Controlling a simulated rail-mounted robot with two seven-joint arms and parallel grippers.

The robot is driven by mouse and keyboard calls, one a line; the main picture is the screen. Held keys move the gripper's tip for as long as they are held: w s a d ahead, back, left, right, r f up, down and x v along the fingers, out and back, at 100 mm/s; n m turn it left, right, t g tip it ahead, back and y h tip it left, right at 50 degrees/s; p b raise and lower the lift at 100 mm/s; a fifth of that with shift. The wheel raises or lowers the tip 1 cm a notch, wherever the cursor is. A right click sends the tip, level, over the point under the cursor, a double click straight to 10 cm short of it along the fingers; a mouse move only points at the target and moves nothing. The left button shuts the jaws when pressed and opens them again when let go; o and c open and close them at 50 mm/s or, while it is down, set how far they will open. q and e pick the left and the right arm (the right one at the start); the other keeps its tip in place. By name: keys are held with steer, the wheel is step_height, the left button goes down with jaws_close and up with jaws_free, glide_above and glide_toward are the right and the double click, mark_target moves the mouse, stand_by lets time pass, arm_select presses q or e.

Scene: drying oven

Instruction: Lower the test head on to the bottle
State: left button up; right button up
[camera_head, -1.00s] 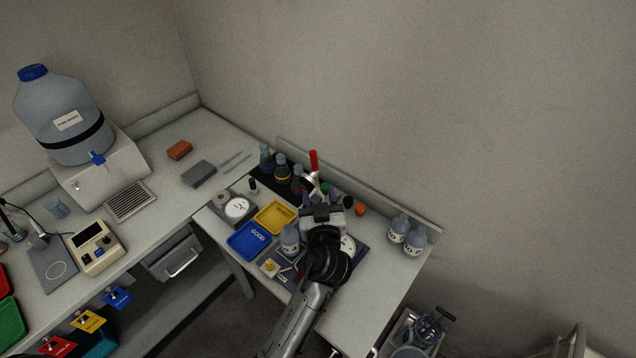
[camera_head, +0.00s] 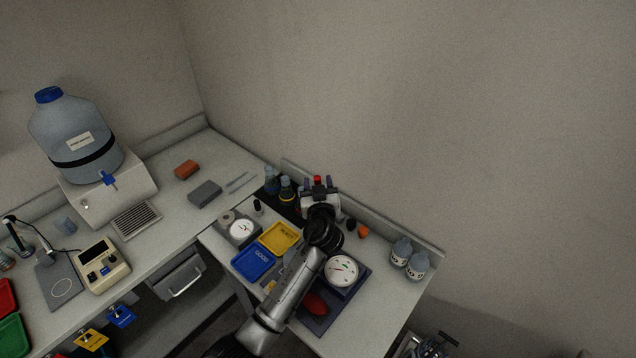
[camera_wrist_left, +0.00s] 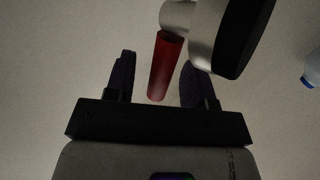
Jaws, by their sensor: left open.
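The red handle (camera_head: 318,178) shows just beyond my left gripper (camera_head: 319,186), at the back of the right bench. In the left wrist view the red handle (camera_wrist_left: 166,66) lies between the two fingers of my left gripper (camera_wrist_left: 156,76), which are open and apart. A silver and black part (camera_wrist_left: 217,34) joins the handle's upper end and passes in front of the right finger. I cannot tell whether a finger touches the handle. The test head's lower part and any bottle under it are hidden by my left arm. My right gripper is not in view.
A white round dial (camera_head: 342,271) stands on a dark base right of my arm, with a red oval thing (camera_head: 316,304) nearby. Yellow (camera_head: 280,237) and blue (camera_head: 253,262) trays lie left.

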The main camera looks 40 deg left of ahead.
arm_select(q)
steer(key=shift+w+a, duration=0.1)
steer(key=shift+a, duration=0.05)
steer(key=shift+c, duration=0.3)
jaws_close()
